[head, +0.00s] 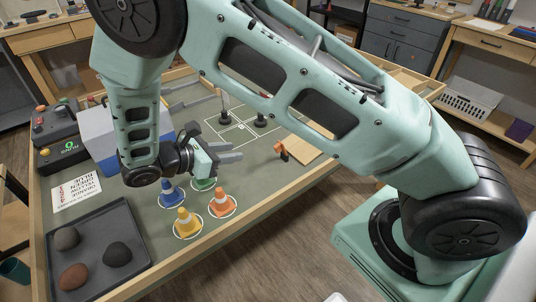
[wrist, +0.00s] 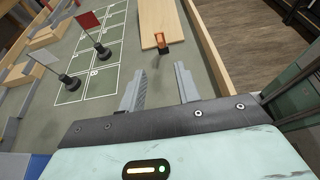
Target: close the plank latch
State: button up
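The light wooden plank (head: 308,148) lies near the table's right edge. Its small orange latch (head: 281,149) with a dark part stands at the plank's near left end. In the wrist view the plank (wrist: 168,20) runs away from me, with the latch (wrist: 163,40) at its near end. My gripper (head: 230,152) is to the left of the latch in the head view. In the wrist view my gripper (wrist: 160,80) is open and empty, with its fingers pointing toward the latch and apart from it. I cannot tell the latch's exact position.
Blue (head: 171,193), yellow (head: 186,222), orange (head: 222,203) and green (head: 203,183) cones stand below my gripper. Flags on black bases (wrist: 104,54) stand on the grid left of the plank. A dark tray (head: 133,249) holds rocks. A raised wooden rim (wrist: 205,45) edges the table.

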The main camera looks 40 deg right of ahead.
aim_at(275, 146)
jog(key=p+x, duration=0.2)
jog(key=x, duration=1.5)
jog(key=shift+d, duration=0.2)
jog(key=shift+c, duration=0.3)
grip_shut()
